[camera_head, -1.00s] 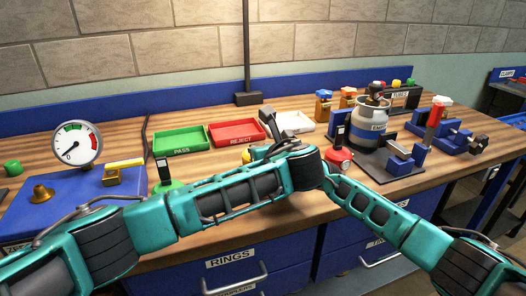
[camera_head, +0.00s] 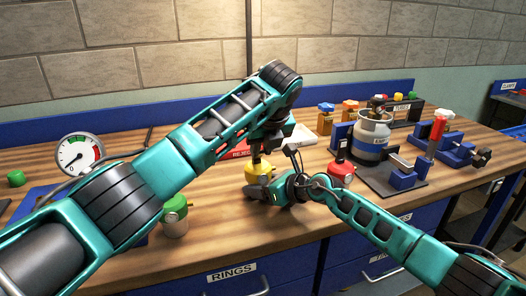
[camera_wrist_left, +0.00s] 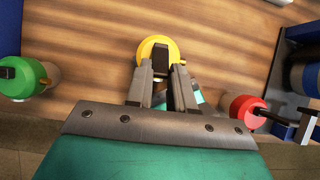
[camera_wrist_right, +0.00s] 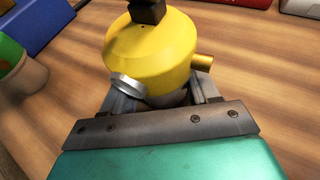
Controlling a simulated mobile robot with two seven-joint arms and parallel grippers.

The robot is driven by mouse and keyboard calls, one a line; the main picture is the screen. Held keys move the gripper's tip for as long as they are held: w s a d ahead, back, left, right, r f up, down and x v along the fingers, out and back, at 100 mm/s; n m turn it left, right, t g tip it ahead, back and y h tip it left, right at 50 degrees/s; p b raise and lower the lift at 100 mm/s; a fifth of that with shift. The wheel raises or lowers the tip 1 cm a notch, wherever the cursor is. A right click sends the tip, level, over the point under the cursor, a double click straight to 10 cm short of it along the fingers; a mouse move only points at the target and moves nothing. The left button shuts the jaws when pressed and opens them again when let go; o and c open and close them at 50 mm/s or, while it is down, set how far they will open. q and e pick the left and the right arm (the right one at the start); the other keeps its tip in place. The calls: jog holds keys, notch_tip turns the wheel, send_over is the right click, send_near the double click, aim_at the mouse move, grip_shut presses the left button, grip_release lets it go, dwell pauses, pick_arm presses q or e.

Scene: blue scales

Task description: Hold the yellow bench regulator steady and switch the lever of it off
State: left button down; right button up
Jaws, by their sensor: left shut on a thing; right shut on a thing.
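The yellow bench regulator (camera_head: 257,175) stands upright on the table in front of the red tray. Its round yellow body fills the middle of the right wrist view (camera_wrist_right: 150,48), with a silver fitting on one side and a brass stub on the other. My right gripper (camera_head: 272,192) is shut on the regulator's lower body from the front right. My left gripper (camera_head: 258,150) points down from above, shut on the dark lever (camera_wrist_left: 160,62) on top of the yellow body. The fingers partly hide the lever, so its exact angle is unclear.
A green-topped regulator (camera_head: 175,215) stands to the left and a red one (camera_head: 342,172) to the right, both close by. A grey gas bottle (camera_head: 371,135), a pressure gauge (camera_head: 79,154) and the red tray (camera_head: 232,153) are farther off.

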pick_arm(q)
jog(key=shift+w+a+r+g, duration=0.2)
jog(key=shift+w+a+g, duration=0.15)
jog(key=shift+g, duration=0.15)
dwell(0.3)
jog(key=c, duration=1)
grip_release()
jog(key=shift+d+h, duration=0.15)
jog(key=shift+h, duration=0.15)
jog(key=shift+o, duration=0.2)
jog(key=v, duration=1.2)
jog(key=shift+w+r, duration=0.1)
